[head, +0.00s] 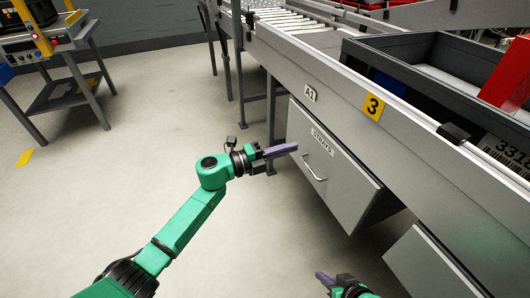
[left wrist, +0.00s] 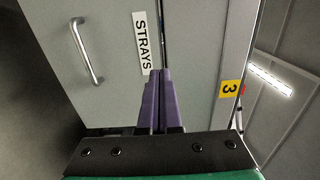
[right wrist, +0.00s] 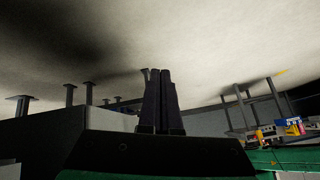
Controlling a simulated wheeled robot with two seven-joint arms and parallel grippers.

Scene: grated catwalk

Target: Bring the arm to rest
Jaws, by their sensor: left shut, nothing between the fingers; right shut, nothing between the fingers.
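My left arm, green with black joints, reaches in from the lower left of the head view. My left gripper (head: 294,148) has purple fingers shut together with nothing between them. It points right, in front of a grey drawer (head: 335,165) labelled STRAYS. The left wrist view shows the shut fingers (left wrist: 160,75) beside the label, with the drawer's handle (left wrist: 86,50) to the left. Whether the fingers touch the drawer face is unclear. My right gripper (head: 320,275) shows low in the head view, mostly cut off. Its fingers (right wrist: 160,75) are shut and empty in the right wrist view.
A grey conveyor frame (head: 350,80) with tags A1 and 3 runs above the drawer. A dark tray (head: 400,50) and a red box (head: 512,75) sit on it. A second drawer (head: 430,262) is at lower right. A workstation (head: 55,60) stands far left; open floor lies between.

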